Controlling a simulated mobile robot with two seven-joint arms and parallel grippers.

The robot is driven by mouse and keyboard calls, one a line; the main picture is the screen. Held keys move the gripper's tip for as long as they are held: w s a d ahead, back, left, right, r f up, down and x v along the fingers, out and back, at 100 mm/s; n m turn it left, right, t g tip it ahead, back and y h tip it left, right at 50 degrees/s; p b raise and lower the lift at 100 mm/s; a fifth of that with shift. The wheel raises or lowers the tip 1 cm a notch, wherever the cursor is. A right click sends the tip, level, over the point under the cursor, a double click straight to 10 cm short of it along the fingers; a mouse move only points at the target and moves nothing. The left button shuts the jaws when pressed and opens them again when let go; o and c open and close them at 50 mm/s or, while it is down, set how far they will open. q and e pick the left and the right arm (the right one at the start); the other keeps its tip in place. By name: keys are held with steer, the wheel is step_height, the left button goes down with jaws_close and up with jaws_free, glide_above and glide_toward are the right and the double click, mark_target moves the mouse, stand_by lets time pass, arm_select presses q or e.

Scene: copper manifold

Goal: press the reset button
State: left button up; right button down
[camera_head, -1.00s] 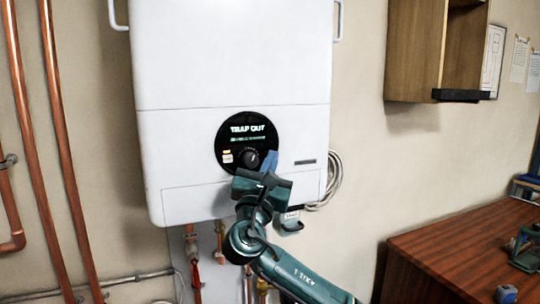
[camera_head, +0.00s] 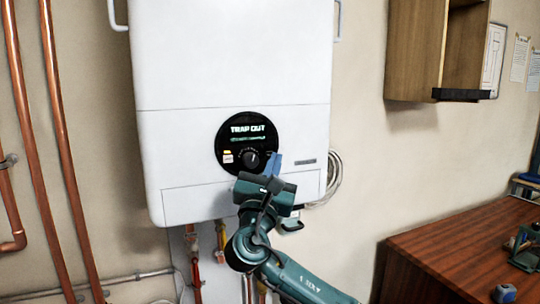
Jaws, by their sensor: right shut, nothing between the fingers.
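A white boiler unit (camera_head: 200,75) hangs on the wall. A round black control panel (camera_head: 247,125) on its front shows lit text reading "TRAP OUT". A small pale button with an orange-yellow strip (camera_head: 228,157) sits at the panel's lower left, likely the reset button, but its label is too small to read. A dark round knob (camera_head: 251,159) is beside it. My right gripper (camera_head: 277,161) is shut and empty, its blue fingertips at the panel's lower right edge, to the right of the knob. I cannot tell whether they touch the boiler. My left gripper is not in view.
Copper pipes (camera_head: 55,120) run up the wall at left. Shorter pipes (camera_head: 221,240) hang below the boiler, with a grey hose (camera_head: 334,180) at its right. A wooden cabinet (camera_head: 416,45) is at upper right, a brown table (camera_head: 455,250) at lower right.

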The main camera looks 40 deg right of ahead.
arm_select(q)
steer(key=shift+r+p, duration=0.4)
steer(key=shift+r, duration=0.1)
arm_select(e)
steer(key=shift+s+a, duration=0.25)
steer(key=shift+s, duration=0.5)
steer(key=shift+s+a, duration=0.25)
steer(key=shift+s, duration=0.55)
steer(key=shift+s+a, duration=0.25)
steer(key=shift+s, duration=0.5)
